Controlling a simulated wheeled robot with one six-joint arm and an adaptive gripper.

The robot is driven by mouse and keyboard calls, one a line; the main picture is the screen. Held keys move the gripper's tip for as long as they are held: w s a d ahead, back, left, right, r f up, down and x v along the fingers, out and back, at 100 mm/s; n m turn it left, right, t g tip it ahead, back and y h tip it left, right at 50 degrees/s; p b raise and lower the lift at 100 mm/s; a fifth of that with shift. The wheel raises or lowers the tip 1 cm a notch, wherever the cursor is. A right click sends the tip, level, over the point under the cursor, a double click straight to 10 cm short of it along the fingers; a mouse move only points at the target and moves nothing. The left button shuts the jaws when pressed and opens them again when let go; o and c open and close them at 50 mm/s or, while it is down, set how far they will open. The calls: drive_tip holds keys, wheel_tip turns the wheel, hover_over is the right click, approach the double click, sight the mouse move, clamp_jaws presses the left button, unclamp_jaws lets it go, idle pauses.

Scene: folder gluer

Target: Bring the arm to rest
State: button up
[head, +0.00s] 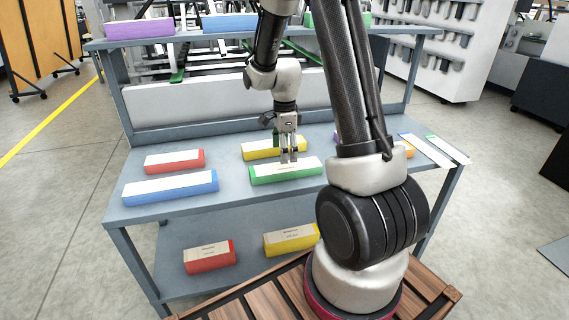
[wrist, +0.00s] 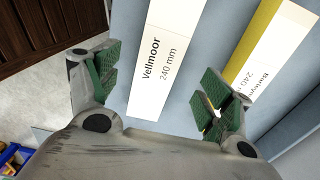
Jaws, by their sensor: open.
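My arm reaches over a grey-blue workbench (head: 230,200) in the head view. My gripper (head: 288,158) points down at a green box with a white top (head: 286,172), at or just above its rear edge. In the wrist view my gripper (wrist: 158,88) is open, its two green-padded fingers wide apart. A white label reading "Vellmoor 240 mm" (wrist: 165,60) shows between them. I cannot tell whether the fingers touch the box. A yellow box (head: 262,150) lies just behind the green one, and its yellow edge shows in the wrist view (wrist: 255,33).
A red box (head: 174,161) and a blue box (head: 170,188) lie on the left of the bench. A red box (head: 209,257) and a yellow box (head: 291,240) lie on the lower shelf. Purple (head: 138,28) and blue (head: 229,22) boxes stand on the top shelf.

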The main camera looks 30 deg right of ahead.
wheel_tip(320, 180, up, 5)
drive_tip(key=shift+r, duration=0.1)
drive_tip(key=s+a+r+n+t, duration=0.2)
drive_tip(key=s+r+n, duration=0.6)
drive_tip(key=s+n, duration=0.2)
drive_tip(key=s+a+r+n+t, duration=0.2)
drive_tip(key=s+a+r+n, duration=0.1)
drive_tip(key=s+r+n, duration=0.5)
drive_tip(key=s+n, duration=0.3)
drive_tip(key=s, duration=0.2)
drive_tip(key=shift+s+r, duration=0.35)
drive_tip(key=shift+r, duration=0.05)
